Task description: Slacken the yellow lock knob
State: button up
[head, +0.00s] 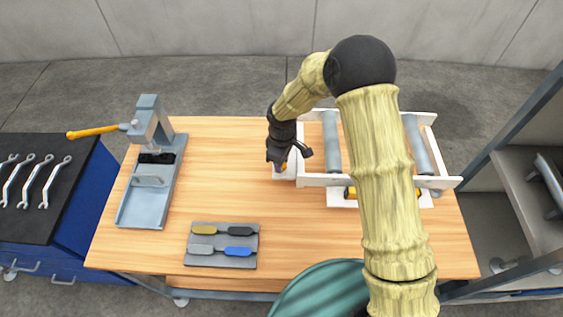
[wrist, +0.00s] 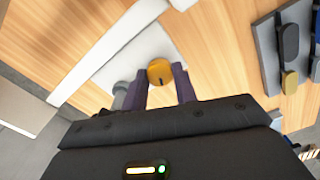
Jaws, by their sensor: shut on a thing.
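The yellow lock knob (wrist: 160,71) is a round orange-yellow disc with a dark mark, sitting between my two dark fingers in the wrist view. My gripper (wrist: 161,82) is shut on it, one finger at each side. In the head view, my gripper (head: 280,160) points down at a white plate at the left end of the white roller frame (head: 318,180). Only a little of the knob (head: 284,167) shows there, the rest hidden by the gripper. I cannot tell how far the knob is turned.
A grey press (head: 150,125) with an orange lever stands at the table's left. A grey tray (head: 221,262) with several coloured handled pieces lies at the front. Several wrenches (head: 30,182) lie on the dark-topped blue cabinet. The wooden table (head: 225,160) is clear between press and frame.

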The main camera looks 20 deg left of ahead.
jog(key=shift+n, duration=2)
jog(key=o, duration=1)
jog(key=shift+c, duration=0.2)
notch_tip(320, 180, up, 17)
jog(key=b, duration=0.3)
jog(key=shift+r, duration=0.2)
jog(key=shift+d, duration=0.1)
